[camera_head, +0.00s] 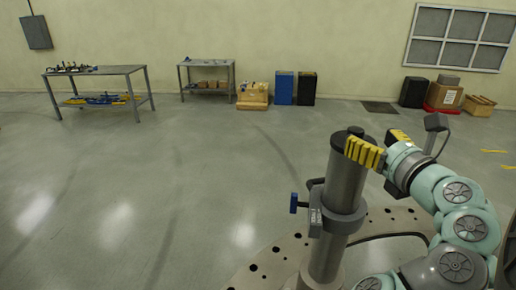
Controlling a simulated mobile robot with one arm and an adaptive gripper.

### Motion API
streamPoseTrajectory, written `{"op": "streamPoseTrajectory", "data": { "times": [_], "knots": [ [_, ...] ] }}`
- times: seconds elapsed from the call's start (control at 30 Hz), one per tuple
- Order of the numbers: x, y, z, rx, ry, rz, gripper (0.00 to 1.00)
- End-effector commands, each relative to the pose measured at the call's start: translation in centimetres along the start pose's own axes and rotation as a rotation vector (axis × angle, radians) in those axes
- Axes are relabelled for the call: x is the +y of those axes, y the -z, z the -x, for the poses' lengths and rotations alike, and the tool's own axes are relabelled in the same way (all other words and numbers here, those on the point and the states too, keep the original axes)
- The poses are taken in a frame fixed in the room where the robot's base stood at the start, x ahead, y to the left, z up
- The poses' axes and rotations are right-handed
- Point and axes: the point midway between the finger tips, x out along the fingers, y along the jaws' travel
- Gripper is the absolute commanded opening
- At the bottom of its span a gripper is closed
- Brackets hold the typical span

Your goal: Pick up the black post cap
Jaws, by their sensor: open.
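The black post cap (341,137) sits on top of an upright grey post, with a small knob on it. My gripper (371,140) comes in from the right at the height of the cap, with yellow ribbed fingers spread apart. The nearer finger overlaps the right part of the cap in the picture. The farther finger shows behind and to the right. I cannot tell whether either finger touches the cap. Nothing is seen held between the fingers.
Two work tables, boxes and bins stand far off by the wall. The floor at left is clear.

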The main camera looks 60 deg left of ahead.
Motion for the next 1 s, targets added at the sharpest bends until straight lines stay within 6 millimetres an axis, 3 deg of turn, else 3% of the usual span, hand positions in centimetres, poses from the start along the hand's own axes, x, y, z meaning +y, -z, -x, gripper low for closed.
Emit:
{"op": "streamPoseTrajectory", "data": {
  "times": [0.27,0.73,1.0],
  "knots": [
    [0.2,-0.2,-1.2,0.0,-0.007,-0.001,0.73],
    [-0.3,0.0,-5.3,0.002,-0.008,0.001,0.73],
    [-0.3,0.4,-5.9,0.0,-0.005,-0.001,0.73]
  ]
}}
